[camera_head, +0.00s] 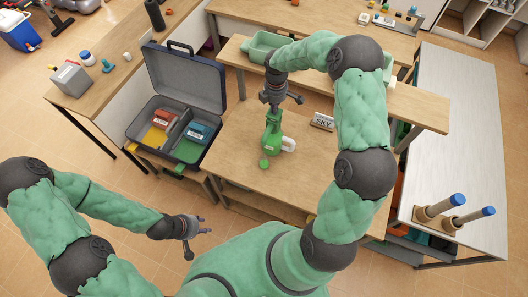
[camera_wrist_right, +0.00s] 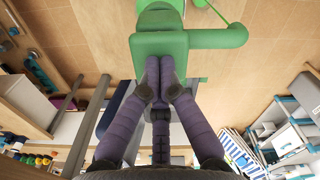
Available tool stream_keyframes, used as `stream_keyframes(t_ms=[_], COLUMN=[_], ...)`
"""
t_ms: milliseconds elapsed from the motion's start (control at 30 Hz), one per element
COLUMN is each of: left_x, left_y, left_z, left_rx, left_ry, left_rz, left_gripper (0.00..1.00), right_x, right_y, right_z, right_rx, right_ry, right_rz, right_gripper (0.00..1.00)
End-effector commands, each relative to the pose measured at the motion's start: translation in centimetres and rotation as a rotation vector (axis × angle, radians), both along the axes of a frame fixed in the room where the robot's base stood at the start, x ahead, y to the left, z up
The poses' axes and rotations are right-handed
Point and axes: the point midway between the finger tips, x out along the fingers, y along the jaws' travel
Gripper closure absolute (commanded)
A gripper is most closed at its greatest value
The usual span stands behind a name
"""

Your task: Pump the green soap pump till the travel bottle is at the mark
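The green soap pump (camera_head: 272,138) stands upright on the small wooden table. A small whitish object (camera_head: 288,144), perhaps the travel bottle, is close beside it on the right; no mark or fill level can be made out. My right gripper (camera_head: 275,106) is directly above the pump, pointing down. In the right wrist view, its fingertips (camera_wrist_right: 158,66) are together at the green pump head (camera_wrist_right: 160,44), with nothing visible between them; contact is hard to tell. The pump's spout (camera_wrist_right: 220,38) points right there. My left gripper (camera_head: 203,234) is open and empty, away from the table at the lower left.
A green round piece (camera_head: 263,163) lies in front of the pump. An open case (camera_head: 187,100) is at the left. A raised shelf (camera_head: 420,105) runs behind. The table's front is clear.

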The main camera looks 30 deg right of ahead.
Motion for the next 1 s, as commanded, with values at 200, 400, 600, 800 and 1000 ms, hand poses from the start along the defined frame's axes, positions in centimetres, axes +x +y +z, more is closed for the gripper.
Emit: stream_keyframes(t_ms=[200, 400, 600, 800, 1000], left_x=[0.0, 0.0, 0.0, 0.0, 0.0], left_y=[0.0, 0.0, 0.0, 0.0, 0.0], left_z=[0.9, 0.9, 0.7, 0.2, -0.4], left_rx=[0.0, 0.0, 0.0, 0.0, 0.0], left_ry=[0.0, 0.0, 0.0, 0.0, 0.0], left_rz=[0.0, 0.0, 0.0, 0.0, 0.0], left_gripper=[0.6, 0.6, 0.6, 0.6, 0.6], right_x=[0.0, 0.0, 0.0, 0.0, 0.0], right_y=[0.0, 0.0, 0.0, 0.0, 0.0], right_z=[1.4, 1.4, 1.2, 0.4, -0.5], right_rx=[0.0, 0.0, 0.0, 0.0, 0.0], right_ry=[0.0, 0.0, 0.0, 0.001, 0.001], right_rz=[0.0, 0.0, 0.0, 0.0, 0.0], right_gripper=[1.0, 1.0, 1.0, 1.0, 1.0])
